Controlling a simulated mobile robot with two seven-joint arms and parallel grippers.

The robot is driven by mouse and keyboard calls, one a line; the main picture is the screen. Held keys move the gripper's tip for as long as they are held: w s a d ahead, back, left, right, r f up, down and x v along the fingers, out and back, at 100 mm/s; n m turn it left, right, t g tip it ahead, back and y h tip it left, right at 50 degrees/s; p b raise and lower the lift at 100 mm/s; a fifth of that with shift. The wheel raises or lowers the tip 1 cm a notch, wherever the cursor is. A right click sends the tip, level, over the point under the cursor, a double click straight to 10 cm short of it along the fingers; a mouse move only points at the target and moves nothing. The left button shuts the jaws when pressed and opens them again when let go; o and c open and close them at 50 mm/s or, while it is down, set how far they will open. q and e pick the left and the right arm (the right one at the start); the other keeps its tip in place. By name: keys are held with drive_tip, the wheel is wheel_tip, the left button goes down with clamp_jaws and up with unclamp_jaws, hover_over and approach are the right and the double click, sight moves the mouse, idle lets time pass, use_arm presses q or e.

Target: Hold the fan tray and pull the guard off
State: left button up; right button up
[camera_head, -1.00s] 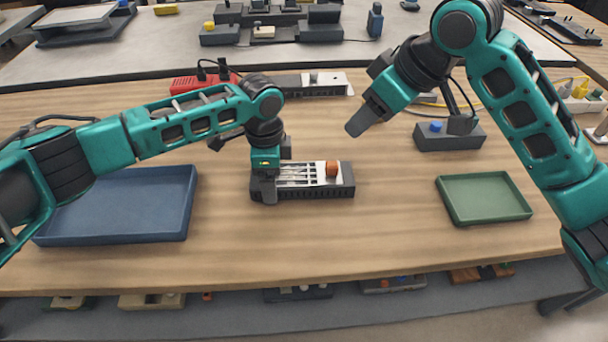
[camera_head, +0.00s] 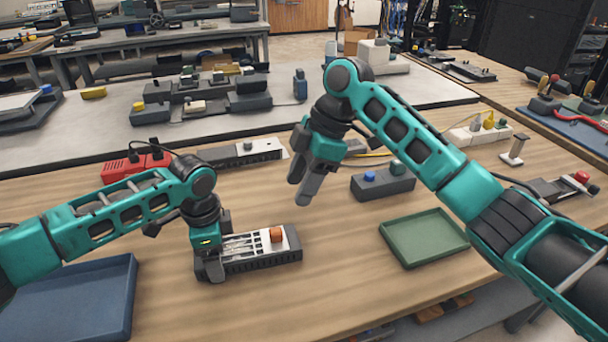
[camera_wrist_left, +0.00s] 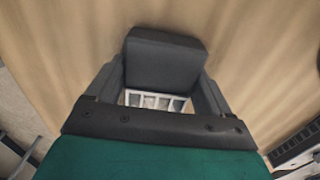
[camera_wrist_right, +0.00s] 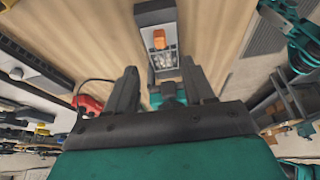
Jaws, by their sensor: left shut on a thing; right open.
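The fan tray (camera_head: 270,262) is a dark, ribbed, low box on the table. The guard (camera_head: 243,246), a pale slotted plate with an orange knob (camera_head: 276,235) at its right end, lies on top of it. My left gripper (camera_head: 213,268) is shut on the tray's left end, and its fingers hide that end. The left wrist view shows a bit of the slots (camera_wrist_left: 155,101) between the fingers. My right gripper (camera_head: 304,190) is open and empty, above and behind the tray's right end. The right wrist view shows the knob (camera_wrist_right: 159,38) beyond the open fingers (camera_wrist_right: 160,90).
A blue tray (camera_head: 120,300) lies at the left and a green tray (camera_head: 425,240) at the right. A dark box with a blue button (camera_head: 385,185) stands behind the green tray. A red device (camera_head: 135,166) and a grey-white unit (camera_head: 245,152) stand at the back. The table front is clear.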

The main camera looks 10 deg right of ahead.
sight(277, 230)
use_arm(q)
drive_tip(key=shift+s+f, duration=0.15)
drive_tip(key=shift+f, duration=0.1)
use_arm(e)
drive_tip(key=x, duration=1.1)
clamp_jaws()
idle(0.3)
idle(0.6)
idle(0.5)
drive_tip(key=shift+d+r, duration=0.1)
drive_tip(key=shift+r, duration=0.6)
idle(0.9)
use_arm(q)
drive_tip(key=shift+a, duration=0.1)
use_arm(e)
drive_tip(key=shift+r, duration=1.85)
